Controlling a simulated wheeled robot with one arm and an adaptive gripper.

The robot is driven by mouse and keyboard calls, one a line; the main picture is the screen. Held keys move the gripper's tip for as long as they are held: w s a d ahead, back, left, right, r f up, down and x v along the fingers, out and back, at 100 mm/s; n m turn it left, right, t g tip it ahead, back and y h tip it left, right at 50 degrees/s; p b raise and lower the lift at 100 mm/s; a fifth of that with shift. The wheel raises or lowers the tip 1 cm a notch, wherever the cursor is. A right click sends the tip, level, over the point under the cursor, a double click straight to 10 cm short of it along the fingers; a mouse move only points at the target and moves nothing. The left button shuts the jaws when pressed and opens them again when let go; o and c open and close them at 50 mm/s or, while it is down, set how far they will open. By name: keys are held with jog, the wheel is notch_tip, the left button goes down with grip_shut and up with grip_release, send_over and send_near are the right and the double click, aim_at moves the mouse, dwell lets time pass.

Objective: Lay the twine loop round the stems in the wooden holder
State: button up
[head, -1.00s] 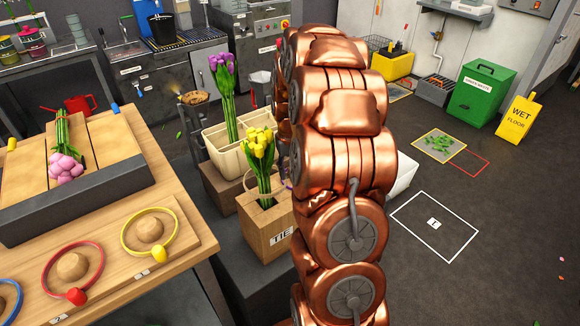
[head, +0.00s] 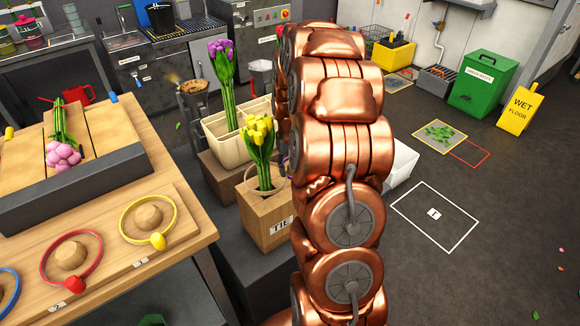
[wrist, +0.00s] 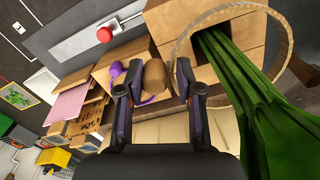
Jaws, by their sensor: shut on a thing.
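The wooden holder (head: 268,222), marked TIE, holds yellow tulips (head: 259,137) whose green stems (wrist: 285,120) rise from its opening. The pale twine loop (wrist: 285,62) lies around the stems near the holder's top in the wrist view. Part of it also shows beside the stems in the head view, and some is hidden behind them. My gripper (wrist: 158,90) is beside the holder and shut on the loop's brown grip piece; the exact contact is hard to see. In the head view my copper arm hides the gripper.
A cream planter (head: 215,124) with purple tulips stands behind the holder. The table (head: 190,238) at left carries a red ring (head: 98,270), a yellow ring (head: 175,220) and a tray of pink tulips.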

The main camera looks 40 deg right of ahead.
jog(key=o, duration=0.9)
jog(key=shift+r, duration=0.15)
notch_tip(320, 180, up, 12)
dwell(1.2)
